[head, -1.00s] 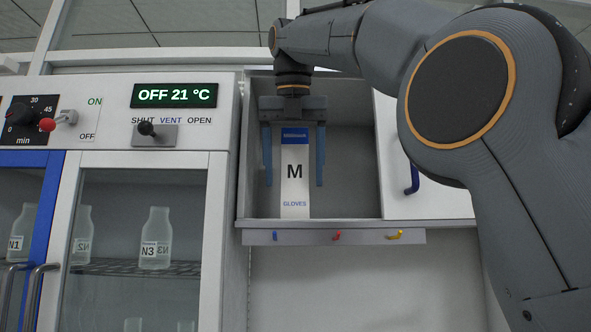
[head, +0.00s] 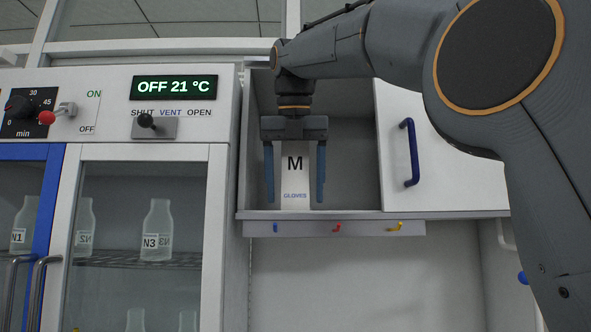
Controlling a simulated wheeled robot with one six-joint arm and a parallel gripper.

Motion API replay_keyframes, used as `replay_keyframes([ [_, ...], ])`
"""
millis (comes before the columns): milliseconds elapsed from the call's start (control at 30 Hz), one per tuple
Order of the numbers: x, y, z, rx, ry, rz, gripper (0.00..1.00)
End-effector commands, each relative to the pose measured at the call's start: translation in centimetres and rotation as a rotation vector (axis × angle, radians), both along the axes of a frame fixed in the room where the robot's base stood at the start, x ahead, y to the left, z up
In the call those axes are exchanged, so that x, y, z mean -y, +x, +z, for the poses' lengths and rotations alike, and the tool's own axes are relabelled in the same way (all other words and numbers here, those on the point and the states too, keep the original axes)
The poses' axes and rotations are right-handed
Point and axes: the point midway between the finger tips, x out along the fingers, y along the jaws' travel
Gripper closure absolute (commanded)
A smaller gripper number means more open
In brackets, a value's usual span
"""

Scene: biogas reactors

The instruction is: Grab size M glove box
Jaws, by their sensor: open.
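The size M glove box (head: 295,185) is a white upright box with a large black M and the word GLOVES. It stands on the floor of the open wall cabinet (head: 350,172), near its left side. My gripper (head: 295,198) points down with its two blue fingers open, one on each side of the box in the picture. A gap shows between each finger and the box. The gripper's palm hides the top of the box. I cannot tell whether the fingers are level with the box in depth.
A white door with a blue handle (head: 409,152) covers the cabinet's right part. A rail with coloured hooks (head: 336,228) runs under the cabinet. At left stands a white reactor unit with a display (head: 174,88) and bottles (head: 157,230) behind glass. The space below the rail is clear.

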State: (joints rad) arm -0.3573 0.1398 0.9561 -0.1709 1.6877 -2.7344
Motion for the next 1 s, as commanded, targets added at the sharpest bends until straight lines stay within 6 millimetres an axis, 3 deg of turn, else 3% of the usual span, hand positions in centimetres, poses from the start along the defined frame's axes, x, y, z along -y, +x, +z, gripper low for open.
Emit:
replay_keyframes([
  [700, -0.01, -0.01, -0.49, 0.000, 0.000, 0.000, 0.31],
  [767, -0.01, -0.01, -0.49, 0.000, 0.000, 0.000, 0.38],
  [1000, -0.01, -0.01, -0.49, 0.000, 0.000, 0.000, 0.79],
])
